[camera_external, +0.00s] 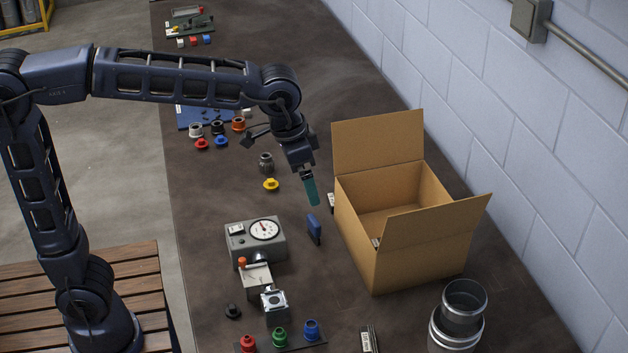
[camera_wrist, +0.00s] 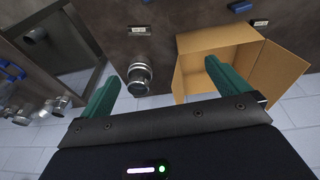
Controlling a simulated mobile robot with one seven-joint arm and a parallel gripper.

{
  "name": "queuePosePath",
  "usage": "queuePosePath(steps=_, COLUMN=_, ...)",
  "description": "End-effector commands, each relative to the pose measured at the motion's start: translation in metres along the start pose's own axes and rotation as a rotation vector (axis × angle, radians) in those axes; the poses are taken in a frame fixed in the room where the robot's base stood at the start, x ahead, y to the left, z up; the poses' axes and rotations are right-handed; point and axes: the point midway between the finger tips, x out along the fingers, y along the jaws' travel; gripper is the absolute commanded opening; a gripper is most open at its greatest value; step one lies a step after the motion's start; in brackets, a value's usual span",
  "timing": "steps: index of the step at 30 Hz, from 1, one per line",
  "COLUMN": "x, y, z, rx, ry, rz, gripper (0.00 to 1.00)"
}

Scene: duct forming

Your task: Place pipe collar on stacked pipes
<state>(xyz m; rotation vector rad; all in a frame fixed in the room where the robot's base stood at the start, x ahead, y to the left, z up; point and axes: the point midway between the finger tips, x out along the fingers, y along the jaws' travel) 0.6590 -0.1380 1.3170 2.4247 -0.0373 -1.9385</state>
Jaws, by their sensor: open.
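The stacked metal pipes (camera_external: 464,302) stand upright at the bottom right of the external view, near the cardboard box. A wider bright metal band (camera_external: 455,338) shows around their lower part; I cannot tell whether it is the pipe collar or a lower pipe. The stack also shows in the wrist view (camera_wrist: 139,80), beyond and between my fingers. My gripper (camera_external: 312,192) has teal fingers and hangs above the bench, left of the box and well away from the stack. In the wrist view my gripper (camera_wrist: 160,72) is open and empty. I cannot identify a separate collar for certain.
An open cardboard box (camera_external: 415,245) stands between my gripper and the pipes, its flaps raised. A dial gauge (camera_external: 264,230) and a blue block (camera_external: 314,228) are near. In the wrist view, metal fittings (camera_wrist: 58,104) lie at left. A block wall runs along the right.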

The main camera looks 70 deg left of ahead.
Motion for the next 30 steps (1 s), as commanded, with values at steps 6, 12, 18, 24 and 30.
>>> queuePosePath(steps=6, x=-0.014, y=-0.022, z=0.074, rx=0.002, ry=0.046, rz=-0.003, gripper=1.00)
queuePosePath(steps=12, x=-0.015, y=-0.038, z=0.141, rx=0.005, ry=0.087, rz=-0.010, gripper=1.00)
queuePosePath(steps=18, x=-0.005, y=-0.051, z=0.207, rx=0.009, ry=0.127, rz=-0.020, gripper=1.00)
queuePosePath(steps=24, x=0.013, y=-0.060, z=0.262, rx=0.013, ry=0.161, rz=-0.031, gripper=1.00)
queuePosePath(steps=30, x=0.025, y=-0.064, z=0.289, rx=0.016, ry=0.177, rz=-0.038, gripper=1.00)
